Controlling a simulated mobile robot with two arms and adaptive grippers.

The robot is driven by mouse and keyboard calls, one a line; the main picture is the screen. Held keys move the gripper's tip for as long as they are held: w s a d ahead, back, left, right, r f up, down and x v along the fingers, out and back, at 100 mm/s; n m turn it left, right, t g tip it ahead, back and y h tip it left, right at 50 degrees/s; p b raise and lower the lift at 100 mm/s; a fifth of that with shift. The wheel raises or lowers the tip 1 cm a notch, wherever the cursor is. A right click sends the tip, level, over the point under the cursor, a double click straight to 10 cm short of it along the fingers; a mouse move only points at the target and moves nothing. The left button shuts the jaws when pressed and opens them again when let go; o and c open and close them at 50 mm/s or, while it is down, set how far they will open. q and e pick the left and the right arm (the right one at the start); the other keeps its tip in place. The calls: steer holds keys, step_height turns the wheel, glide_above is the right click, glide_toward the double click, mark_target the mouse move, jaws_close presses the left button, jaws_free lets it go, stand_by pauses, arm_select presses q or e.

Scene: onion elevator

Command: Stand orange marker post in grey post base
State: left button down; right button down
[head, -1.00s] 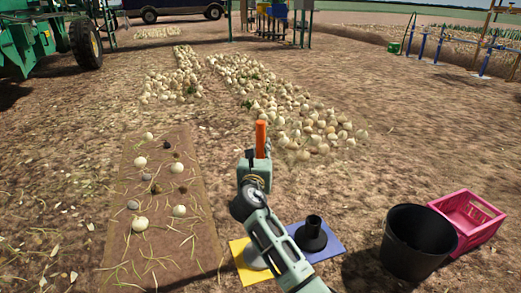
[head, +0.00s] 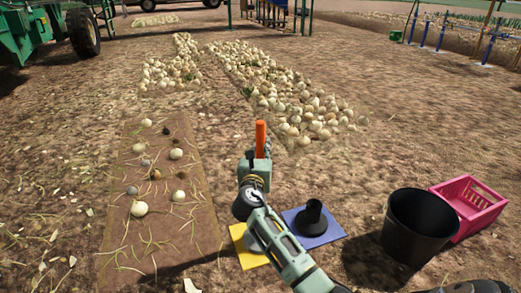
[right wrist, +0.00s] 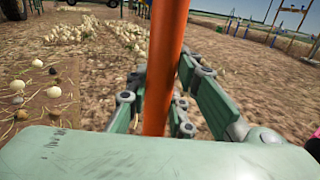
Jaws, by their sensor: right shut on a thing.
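The orange marker post (head: 260,139) stands about upright in my right gripper (head: 256,163), which is shut on it. In the right wrist view the post (right wrist: 165,65) runs between the green fingers (right wrist: 162,100). Its lower end is hidden in the head view. A pale grey shape, perhaps the grey post base, shows only in small part behind my right forearm on a yellow mat (head: 240,240). A black post base (head: 312,216) stands on a blue mat (head: 330,232), right of my forearm. My left gripper is not in view.
A black bucket (head: 418,228) and a pink crate (head: 468,205) stand at the right. A brown strip (head: 150,245) with onions and clods lies at the left. Onion rows (head: 290,105) lie ahead. Bare soil between is free.

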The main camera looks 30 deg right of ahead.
steer(key=c, duration=1.6)
jaws_free()
steer(key=shift+o, duration=0.7)
steer(key=shift+f, duration=0.1)
steer(key=v, duration=1.2)
steer(key=shift+a, duration=0.1)
